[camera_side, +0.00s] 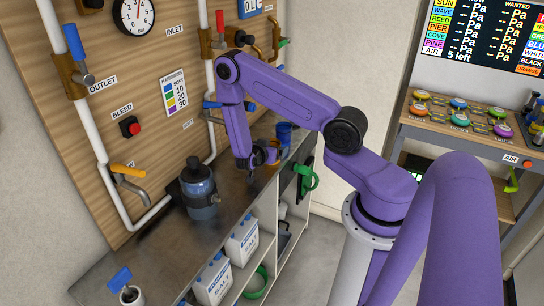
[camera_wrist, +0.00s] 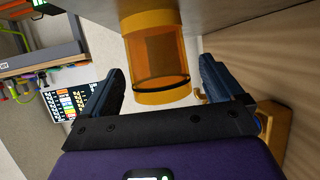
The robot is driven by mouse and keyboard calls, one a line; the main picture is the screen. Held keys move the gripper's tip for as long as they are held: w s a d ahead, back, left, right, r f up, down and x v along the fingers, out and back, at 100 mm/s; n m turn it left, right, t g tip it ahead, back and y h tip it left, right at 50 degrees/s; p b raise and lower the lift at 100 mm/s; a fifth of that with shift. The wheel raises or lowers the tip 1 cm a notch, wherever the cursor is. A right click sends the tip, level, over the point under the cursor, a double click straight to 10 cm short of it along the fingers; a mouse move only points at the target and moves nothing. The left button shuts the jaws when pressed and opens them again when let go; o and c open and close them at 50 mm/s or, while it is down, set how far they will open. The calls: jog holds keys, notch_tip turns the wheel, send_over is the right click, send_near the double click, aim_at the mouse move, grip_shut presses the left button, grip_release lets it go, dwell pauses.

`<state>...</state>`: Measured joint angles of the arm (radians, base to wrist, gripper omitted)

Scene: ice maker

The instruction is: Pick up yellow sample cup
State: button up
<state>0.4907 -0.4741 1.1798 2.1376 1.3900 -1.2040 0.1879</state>
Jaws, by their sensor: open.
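The yellow cup (camera_wrist: 155,95) shows in the wrist view as an amber, see-through cylinder with an orange rim, standing against the grey counter surface (camera_wrist: 225,15). My gripper (camera_wrist: 161,66) is open, with one dark finger on each side of the cup and a visible gap to both. In the side view my gripper (camera_side: 250,168) is low over the far part of the counter (camera_side: 165,250). A small orange patch (camera_side: 272,155) shows beside it, partly hidden; I cannot tell if it is the cup.
A blue cup (camera_side: 284,132) stands behind my gripper. A dark blue vessel (camera_side: 199,188) stands nearer on the counter. The wall panel (camera_side: 150,105) carries pipes and valves with protruding handles.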

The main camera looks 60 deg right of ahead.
jog(key=shift+d+f, duration=0.25)
jog(key=shift+d, duration=0.3)
jog(key=c, duration=1.1)
jog(key=shift+r, duration=0.1)
jog(key=shift+r, duration=4.95)
